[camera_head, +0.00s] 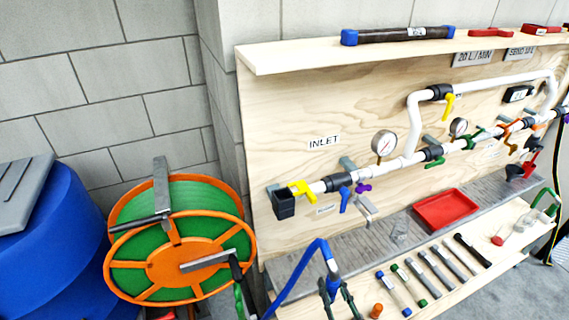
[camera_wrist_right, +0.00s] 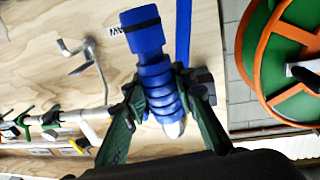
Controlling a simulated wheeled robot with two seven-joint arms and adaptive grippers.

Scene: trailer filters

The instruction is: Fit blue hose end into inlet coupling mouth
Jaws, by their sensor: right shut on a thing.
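The blue hose end (camera_wrist_right: 160,90), a ribbed blue fitting with a black band, is between the green fingers of my right gripper (camera_wrist_right: 168,95) in the right wrist view. In the head view my right gripper (camera_head: 334,288) is at the bottom centre, shut on the hose end (camera_head: 332,267), in front of the bench. The blue hose (camera_head: 295,273) arches up to it from the lower left. The inlet coupling (camera_head: 284,204), a dark square mouth, is at the pipe's left end, up and left of the gripper and apart from it. My left gripper is not seen.
A yellow valve handle (camera_head: 302,190) and blue lever (camera_head: 345,200) are near the inlet. An orange and green reel (camera_head: 178,262) stands left, by a blue barrel (camera_head: 60,250). A red tray (camera_head: 444,209) and several tools lie on the bench to the right.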

